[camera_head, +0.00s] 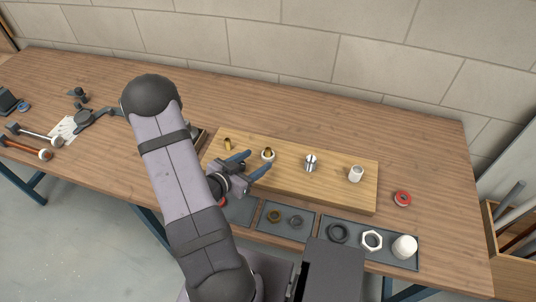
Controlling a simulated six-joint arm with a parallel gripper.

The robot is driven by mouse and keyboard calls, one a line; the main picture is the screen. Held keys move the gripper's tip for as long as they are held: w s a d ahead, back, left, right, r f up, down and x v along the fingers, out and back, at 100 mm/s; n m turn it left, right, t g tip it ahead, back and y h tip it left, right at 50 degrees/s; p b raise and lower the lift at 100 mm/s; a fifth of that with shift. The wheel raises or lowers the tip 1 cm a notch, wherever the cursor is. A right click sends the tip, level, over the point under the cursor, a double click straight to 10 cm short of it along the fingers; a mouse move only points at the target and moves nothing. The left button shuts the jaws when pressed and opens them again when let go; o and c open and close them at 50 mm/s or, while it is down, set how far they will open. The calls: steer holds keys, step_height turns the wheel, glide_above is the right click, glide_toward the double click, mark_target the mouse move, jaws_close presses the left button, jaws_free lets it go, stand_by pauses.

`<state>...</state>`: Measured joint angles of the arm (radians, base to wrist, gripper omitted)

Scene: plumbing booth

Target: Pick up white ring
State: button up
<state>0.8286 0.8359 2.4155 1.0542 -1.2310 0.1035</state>
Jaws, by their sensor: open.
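A white ring (268,159) sits low around a short brass fitting (268,151) on the wooden board. My gripper (259,160) has two blue fingers, spread apart and pointing right toward this fitting. The gap between the fingers is empty, and the fingertips are close to the ring. I cannot tell from this view whether they touch it or how high they are above the board. A white hexagonal ring-shaped nut (372,240) lies in the right grey tray.
The board (325,187) also carries another brass fitting (227,144), a metal fitting (310,163) and a white cylinder (356,174). The right tray (350,246) holds a dark ring (338,233) and a white cap (404,247). A red ring (402,199) lies on the table.

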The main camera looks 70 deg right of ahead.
mark_target(266, 155)
steer(key=shift+s+d+f+p, duration=0.1)
steer(key=shift+s+d+p, duration=0.15)
steer(key=shift+d+p, duration=0.15)
steer(key=p+x, duration=0.1)
steer(key=x, duration=0.2)
steer(key=shift+s, duration=0.15)
steer(key=shift+s+d+f+p, duration=0.15)
steer(key=shift+d+f+p, duration=0.15)
steer(key=shift+d, duration=0.2)
steer(key=c, duration=1.1)
